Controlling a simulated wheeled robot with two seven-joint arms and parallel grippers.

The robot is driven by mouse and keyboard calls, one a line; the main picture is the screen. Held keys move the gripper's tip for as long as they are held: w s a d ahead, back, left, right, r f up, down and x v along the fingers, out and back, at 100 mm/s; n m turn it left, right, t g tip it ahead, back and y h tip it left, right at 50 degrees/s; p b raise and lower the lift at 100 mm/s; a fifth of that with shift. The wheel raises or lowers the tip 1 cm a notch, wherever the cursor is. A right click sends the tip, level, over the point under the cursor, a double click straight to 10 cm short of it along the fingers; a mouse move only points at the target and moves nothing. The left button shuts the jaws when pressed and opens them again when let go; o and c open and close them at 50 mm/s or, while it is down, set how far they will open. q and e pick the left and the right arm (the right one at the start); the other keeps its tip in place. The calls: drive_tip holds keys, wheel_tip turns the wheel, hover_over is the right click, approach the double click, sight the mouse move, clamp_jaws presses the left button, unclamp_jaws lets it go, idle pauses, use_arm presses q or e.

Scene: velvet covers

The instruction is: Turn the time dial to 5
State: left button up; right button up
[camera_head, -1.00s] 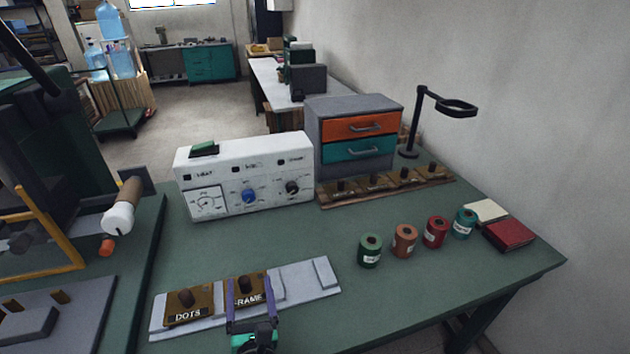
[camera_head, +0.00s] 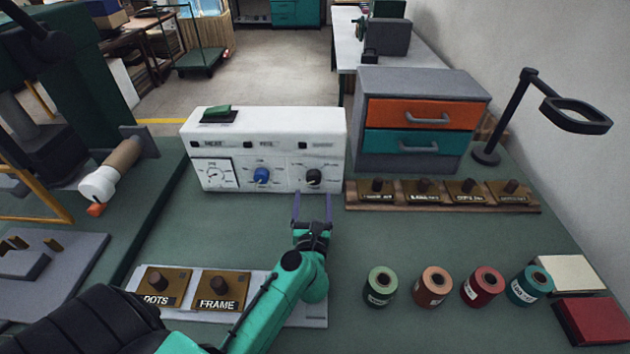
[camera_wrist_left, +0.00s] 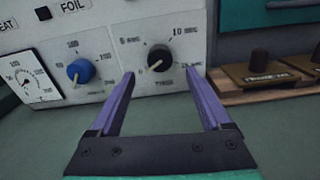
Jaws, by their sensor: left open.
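The white control box (camera_head: 262,140) stands at the back of the green table. The time dial is its black knob (camera_head: 313,177) at the lower right of the front face, and it also shows in the left wrist view (camera_wrist_left: 159,58). The knob's pointer appears turned toward the lower left; its exact reading is too small to tell. My left gripper (camera_head: 312,196) is open and empty, just in front of and below the black knob. In the wrist view its purple fingers (camera_wrist_left: 157,82) are spread to either side below the knob, not touching it. My right gripper is not seen.
A blue knob (camera_head: 261,176) and a gauge (camera_head: 213,173) share the box's front. A wooden rack (camera_head: 361,205) of stamps and a drawer cabinet (camera_head: 418,80) stand to the right. Several spools, such as the green one (camera_head: 380,287), stand at the right front. DOTS and FRAME plates (camera_head: 219,290) lie at front.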

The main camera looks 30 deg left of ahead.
sight(314, 181)
use_arm(q)
drive_tip(key=x, duration=0.5)
clamp_jaws()
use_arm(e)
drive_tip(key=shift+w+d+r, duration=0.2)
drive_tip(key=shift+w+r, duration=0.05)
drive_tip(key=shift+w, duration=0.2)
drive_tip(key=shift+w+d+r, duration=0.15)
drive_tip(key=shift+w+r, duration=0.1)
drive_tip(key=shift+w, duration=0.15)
use_arm(q)
drive_tip(key=shift+p, duration=0.4)
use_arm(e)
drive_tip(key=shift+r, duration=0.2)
